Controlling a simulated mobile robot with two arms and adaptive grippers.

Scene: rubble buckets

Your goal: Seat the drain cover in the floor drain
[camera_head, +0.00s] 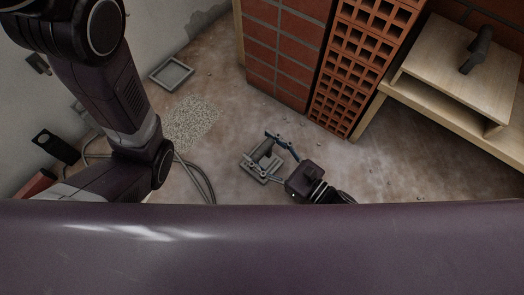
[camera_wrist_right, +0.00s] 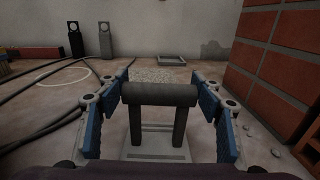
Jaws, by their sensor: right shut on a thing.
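The drain cover (camera_head: 258,166) is a grey square plate with a raised dark handle. My right gripper (camera_head: 260,153) is shut on this handle, with a finger at each end of the bar. In the right wrist view the handle (camera_wrist_right: 160,95) stands between the blue finger pads, above the pale plate (camera_wrist_right: 155,154). I cannot tell whether the plate touches the floor. The floor drain (camera_head: 172,73) is a square grey frame near the wall, apart from the cover; it also shows far ahead in the right wrist view (camera_wrist_right: 172,60). My left arm shows, but its gripper is hidden.
A gravel patch (camera_head: 192,122) lies between cover and drain. Cables (camera_head: 198,178) loop to the left. A brick wall (camera_head: 287,50) and hollow bricks (camera_head: 357,65) stand to the right, beside a wooden bench (camera_head: 450,112). Open floor surrounds the cover.

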